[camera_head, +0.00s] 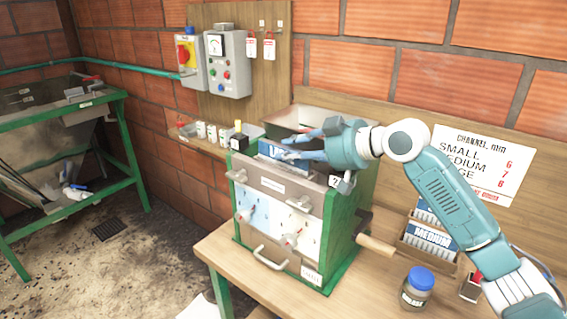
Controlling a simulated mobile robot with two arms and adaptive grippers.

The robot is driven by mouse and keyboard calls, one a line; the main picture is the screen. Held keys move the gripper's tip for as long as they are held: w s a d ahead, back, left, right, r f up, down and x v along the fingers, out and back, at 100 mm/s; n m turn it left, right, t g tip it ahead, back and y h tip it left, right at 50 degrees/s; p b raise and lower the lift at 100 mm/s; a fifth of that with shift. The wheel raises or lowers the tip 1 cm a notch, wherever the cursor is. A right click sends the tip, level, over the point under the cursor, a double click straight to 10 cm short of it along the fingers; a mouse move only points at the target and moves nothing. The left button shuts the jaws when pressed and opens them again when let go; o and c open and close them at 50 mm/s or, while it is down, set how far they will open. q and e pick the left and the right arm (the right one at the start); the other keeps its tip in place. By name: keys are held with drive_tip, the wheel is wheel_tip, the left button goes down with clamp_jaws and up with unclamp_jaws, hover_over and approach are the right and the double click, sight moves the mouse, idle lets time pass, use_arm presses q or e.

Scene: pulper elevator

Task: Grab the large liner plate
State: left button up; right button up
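A blue-and-white plate (268,149) stands in the top of the green-framed pulper box. Its label starts with "L"; the rest is hidden behind my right gripper (292,145), so it looks like the large liner plate. My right gripper reaches in from the right, and its fingers are at the plate's right part, one higher and one lower. I cannot tell whether they touch or clamp it. My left gripper is out of view.
A wooden rack (428,252) holds a plate marked MEDIUM (430,236), with another blue plate behind it. A blue-lidded jar (417,287) stands on the bench (365,295). A control box (229,65) is on the wall board. A green-framed table stands left.

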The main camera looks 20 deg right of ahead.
clamp_jaws()
drive_tip(key=shift+r, duration=0.1)
